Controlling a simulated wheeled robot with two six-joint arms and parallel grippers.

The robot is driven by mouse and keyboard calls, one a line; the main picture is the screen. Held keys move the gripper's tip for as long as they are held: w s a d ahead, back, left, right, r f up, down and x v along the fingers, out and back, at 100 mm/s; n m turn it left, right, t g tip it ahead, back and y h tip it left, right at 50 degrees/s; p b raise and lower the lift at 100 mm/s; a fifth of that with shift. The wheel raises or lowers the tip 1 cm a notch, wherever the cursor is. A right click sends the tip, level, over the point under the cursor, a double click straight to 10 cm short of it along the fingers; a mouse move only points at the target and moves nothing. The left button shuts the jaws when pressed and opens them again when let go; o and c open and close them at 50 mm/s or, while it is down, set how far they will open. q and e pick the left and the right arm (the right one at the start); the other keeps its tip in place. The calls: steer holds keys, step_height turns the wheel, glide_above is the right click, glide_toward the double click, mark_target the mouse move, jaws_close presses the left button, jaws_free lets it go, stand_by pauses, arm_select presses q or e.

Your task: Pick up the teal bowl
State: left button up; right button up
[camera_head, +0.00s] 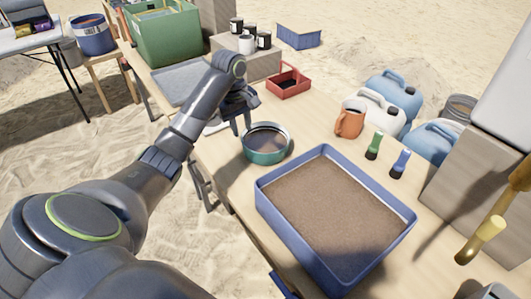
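The teal bowl (262,157) stands upright on the wooden table, left of the large blue tray. Its inside looks brownish-grey. My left gripper (241,127) points down just above the bowl's far left rim. Its two dark fingers look slightly apart, with nothing seen between them. Whether a finger touches the rim is hard to tell. My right gripper is not in view.
The blue sand-filled tray (285,226) is close to the bowl's right. A grey tray (178,82) lies behind my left arm.

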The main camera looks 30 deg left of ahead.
mark_target(246, 148)
arm_select(q)
steer(key=f, duration=0.3)
steer(key=w+f, duration=0.1)
steer(key=f, duration=0.3)
steer(key=f+b, duration=0.1)
steer(key=f, duration=0.2)
steer(key=shift+w+d+f, duration=0.1)
steer(key=shift+w+f, duration=0.05)
steer(key=shift+c, duration=0.5)
jaws_close()
stand_by(0.6)
